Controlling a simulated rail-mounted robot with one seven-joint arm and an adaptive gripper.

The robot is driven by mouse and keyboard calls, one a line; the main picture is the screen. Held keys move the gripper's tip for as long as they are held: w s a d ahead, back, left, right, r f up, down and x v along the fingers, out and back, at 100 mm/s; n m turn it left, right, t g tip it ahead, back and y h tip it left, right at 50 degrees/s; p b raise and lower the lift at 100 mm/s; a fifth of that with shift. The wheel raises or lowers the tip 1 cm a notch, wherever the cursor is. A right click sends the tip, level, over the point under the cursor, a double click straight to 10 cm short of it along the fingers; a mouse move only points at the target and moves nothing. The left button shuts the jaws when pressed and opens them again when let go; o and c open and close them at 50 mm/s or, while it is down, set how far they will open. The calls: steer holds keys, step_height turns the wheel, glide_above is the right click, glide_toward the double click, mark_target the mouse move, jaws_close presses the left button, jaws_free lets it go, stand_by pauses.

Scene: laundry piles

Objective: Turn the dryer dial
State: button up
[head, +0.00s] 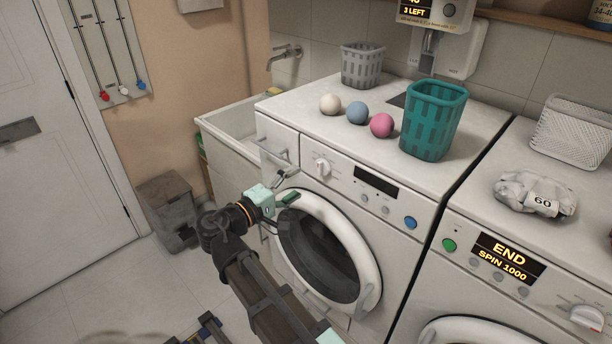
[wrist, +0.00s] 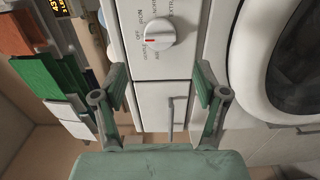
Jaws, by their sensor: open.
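The dryer dial (head: 322,168) is a white round knob on the upper left of the left machine's front panel. In the wrist view the dial (wrist: 158,33) has a red mark on its left side, pointing toward the OFF label; small labels ring it. My gripper (head: 287,186) is open and empty in front of the panel, a little below and left of the dial. In the wrist view, my gripper's fingers (wrist: 158,85) are spread, with the dial beyond the tips, roughly centred between them. Nothing touches the dial.
The round dryer door (head: 367,230) is just below my gripper. A teal basket (head: 433,122) and three balls (head: 357,113) sit on the dryer top. The right machine has its own dial (head: 587,318) and an END display (head: 508,258). A sink (head: 228,132) stands left.

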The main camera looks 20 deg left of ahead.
steer(key=shift+v, duration=2.1)
